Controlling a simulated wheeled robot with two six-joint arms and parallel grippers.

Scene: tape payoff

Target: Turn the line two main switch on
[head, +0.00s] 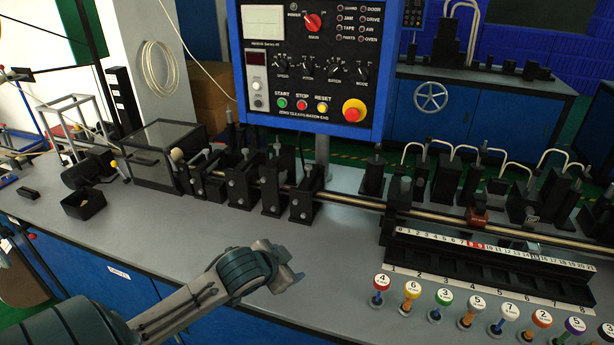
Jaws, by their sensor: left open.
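A blue-framed control panel (308,75) stands upright behind the bench. Its red rotary switch labelled MAIN (313,22) is near the top; its on or off position is too small to tell. A second, smaller panel (413,13) shows at the far back, cut off by the top edge; its switches are too small to read. I cannot tell which panel belongs to line two. My left gripper (289,268) is open and empty over the front of the bench, below and well apart from the near panel. My right gripper is not in view.
The grey bench (180,240) is clear around my left gripper. A row of black fixtures with a long rod (345,199) runs below the panel. Several numbered knobs (381,282) stand at front right. A clear-sided box (160,153) is at left. A blue bench with a handwheel (431,97) stands behind.

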